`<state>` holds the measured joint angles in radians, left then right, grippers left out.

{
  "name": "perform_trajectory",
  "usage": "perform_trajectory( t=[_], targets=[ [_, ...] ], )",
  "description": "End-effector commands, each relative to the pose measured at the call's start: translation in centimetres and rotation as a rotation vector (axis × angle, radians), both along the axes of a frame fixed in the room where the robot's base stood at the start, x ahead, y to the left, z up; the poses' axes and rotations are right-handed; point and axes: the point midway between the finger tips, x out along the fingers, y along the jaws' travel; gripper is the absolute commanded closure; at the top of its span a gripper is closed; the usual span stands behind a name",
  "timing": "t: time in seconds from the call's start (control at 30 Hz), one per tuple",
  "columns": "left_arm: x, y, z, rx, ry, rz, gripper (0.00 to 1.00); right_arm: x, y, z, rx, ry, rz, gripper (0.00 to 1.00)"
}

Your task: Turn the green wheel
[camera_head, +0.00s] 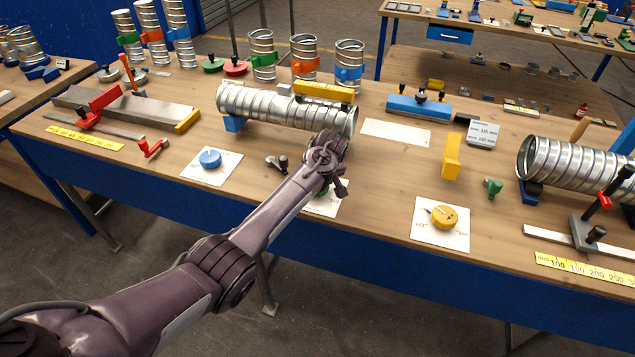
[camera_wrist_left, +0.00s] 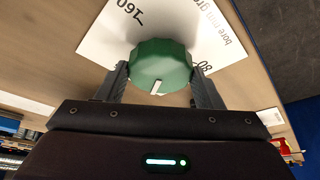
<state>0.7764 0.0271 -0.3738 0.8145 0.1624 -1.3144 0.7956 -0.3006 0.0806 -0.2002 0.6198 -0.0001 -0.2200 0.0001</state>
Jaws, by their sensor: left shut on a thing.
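The green wheel (camera_wrist_left: 160,66) is a ribbed knob with a white pointer mark, set on a white card (camera_wrist_left: 105,35) with printed numbers 160 and 80. My left gripper (camera_wrist_left: 160,80) has its two fingers on either side of the knob, shut on it. In the head view my left gripper (camera_head: 328,185) reaches down over the card (camera_head: 330,207) at the front middle of the table, and my arm hides most of the wheel. My right gripper is in neither view.
A blue knob (camera_head: 210,158) on a card sits to the left, and a yellow knob (camera_head: 444,216) on a card to the right. A ribbed metal duct (camera_head: 270,108) lies behind the gripper. A small black clamp part (camera_head: 278,163) lies just left of my arm.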

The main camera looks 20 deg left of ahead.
Motion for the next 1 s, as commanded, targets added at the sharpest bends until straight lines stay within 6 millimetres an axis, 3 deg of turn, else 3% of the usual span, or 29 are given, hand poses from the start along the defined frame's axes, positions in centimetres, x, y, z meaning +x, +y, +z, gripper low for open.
perform_trajectory(
  t=[0.73,0.77,0.9,1.0],
  targets=[
    [0.07,-0.05,0.02,0.000,-0.001,0.105,0.62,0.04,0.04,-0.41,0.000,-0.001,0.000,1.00],
    [0.08,-0.04,0.02,0.000,-0.001,0.105,0.38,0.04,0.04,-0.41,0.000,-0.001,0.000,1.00],
    [0.07,-0.05,0.02,0.000,-0.001,0.104,0.20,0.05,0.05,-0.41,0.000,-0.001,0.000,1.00],
    [0.07,-0.05,0.02,0.000,0.000,0.104,0.18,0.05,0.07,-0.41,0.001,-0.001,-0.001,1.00]
  ],
)
